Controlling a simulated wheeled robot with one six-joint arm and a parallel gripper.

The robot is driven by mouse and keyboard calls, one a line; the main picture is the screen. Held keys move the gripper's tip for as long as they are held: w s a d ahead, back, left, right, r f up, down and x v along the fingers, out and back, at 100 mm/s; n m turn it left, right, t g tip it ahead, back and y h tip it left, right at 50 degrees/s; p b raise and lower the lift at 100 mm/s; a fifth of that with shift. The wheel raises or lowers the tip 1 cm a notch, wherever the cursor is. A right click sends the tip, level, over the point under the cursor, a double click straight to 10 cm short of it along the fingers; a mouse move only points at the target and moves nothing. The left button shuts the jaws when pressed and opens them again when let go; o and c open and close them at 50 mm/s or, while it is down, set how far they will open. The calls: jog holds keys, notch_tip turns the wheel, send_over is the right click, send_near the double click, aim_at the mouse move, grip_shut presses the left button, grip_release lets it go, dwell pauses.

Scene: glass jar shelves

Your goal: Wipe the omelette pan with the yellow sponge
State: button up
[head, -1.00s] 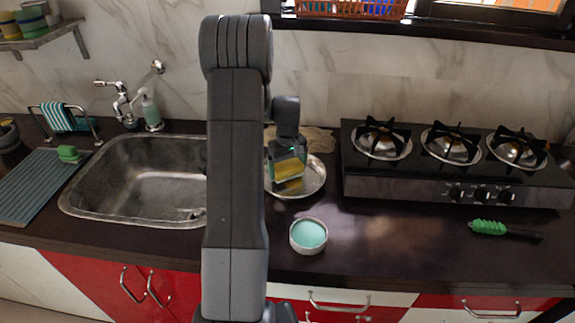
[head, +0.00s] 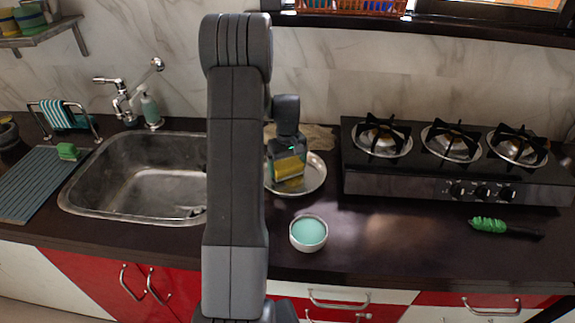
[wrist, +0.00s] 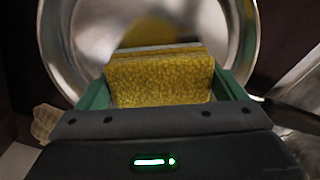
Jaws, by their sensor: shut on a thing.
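The yellow sponge (wrist: 160,80) is held between the green fingers of my gripper (wrist: 163,88) in the wrist view. In the head view my gripper (head: 288,172) is over the steel omelette pan (head: 314,179), with the sponge (head: 290,168) low inside its rim. The pan's shiny round interior (wrist: 85,30) fills the upper wrist view, with a brownish smear or reflection near its middle. I cannot tell for sure whether the sponge touches the pan's floor. My arm hides the pan's left part in the head view.
A bowl with pale teal contents (head: 309,233) stands in front of the pan. The gas stove (head: 440,180) is to the right, with a green brush (head: 488,225) before it. The sink (head: 150,180) is left. A beige cloth (head: 318,138) lies behind the pan.

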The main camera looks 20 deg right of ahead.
aim_at(288, 195)
jog(key=shift+f, duration=0.35)
dwell(0.5)
dwell(0.3)
jog(key=shift+s+a+b, duration=0.1)
jog(key=shift+s+b, duration=0.15)
jog(key=shift+b, duration=0.1)
jog(key=shift+s+a+b, duration=0.2)
jog(key=shift+s, duration=0.45)
jog(key=shift+s+a+b, duration=0.15)
jog(key=shift+s+a, duration=0.1)
jog(key=shift+s, duration=0.45)
jog(key=shift+s+a+b, duration=0.2)
jog(key=shift+s, duration=0.45)
jog(key=shift+f, duration=0.25)
jog(key=shift+s, duration=0.1)
jog(key=shift+s+a+b, duration=0.25)
jog(key=shift+s+b, duration=0.1)
jog(key=shift+s, duration=0.2)
jog(key=shift+s+a+b, duration=0.15)
jog(key=shift+s+a, duration=0.1)
jog(key=shift+s, duration=0.6)
jog(key=shift+s+a+b, duration=0.15)
jog(key=shift+s+a, duration=0.1)
jog(key=shift+s, duration=0.55)
